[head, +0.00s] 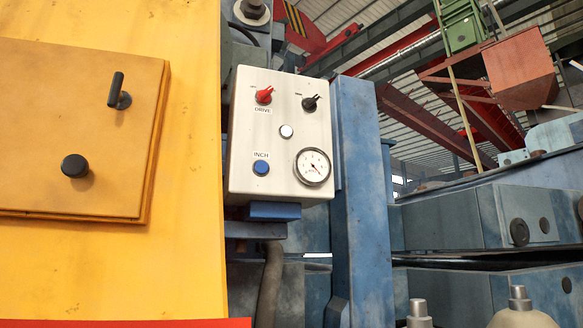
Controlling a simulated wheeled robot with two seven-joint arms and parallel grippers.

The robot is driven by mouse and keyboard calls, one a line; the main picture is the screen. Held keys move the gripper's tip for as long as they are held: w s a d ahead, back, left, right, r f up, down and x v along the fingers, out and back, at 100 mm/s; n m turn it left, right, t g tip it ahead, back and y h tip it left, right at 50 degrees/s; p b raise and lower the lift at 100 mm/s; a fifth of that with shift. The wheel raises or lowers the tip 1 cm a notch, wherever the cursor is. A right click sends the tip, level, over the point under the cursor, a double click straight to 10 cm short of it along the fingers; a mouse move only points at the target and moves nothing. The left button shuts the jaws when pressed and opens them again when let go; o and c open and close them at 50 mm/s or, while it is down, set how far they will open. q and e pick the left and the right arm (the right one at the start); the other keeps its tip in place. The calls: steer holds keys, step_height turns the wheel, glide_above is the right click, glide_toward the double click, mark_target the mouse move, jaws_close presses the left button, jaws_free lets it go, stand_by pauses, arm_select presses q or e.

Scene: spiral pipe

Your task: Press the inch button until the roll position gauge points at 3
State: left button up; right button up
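A white control box (240,135) is mounted in the middle of the head view, between a yellow panel and a blue post. The blue inch button (261,168) is at its lower left, under the label INCH. The round roll position gauge (313,167) has a white face and dark rim at the lower right of the box. A small red mark or needle seems to point to the lower right; its numbers are too small to read. Neither gripper can be made out, and nothing covers the button.
A red DRIVE knob (264,95), a black knob (310,103) and a pale button (286,131) share the box. The yellow panel (195,250) with a black handle (117,91) and black knob (75,166) stands left. A blue post (361,190) stands close right.

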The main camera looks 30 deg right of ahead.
jaws_close()
stand_by(1.4)
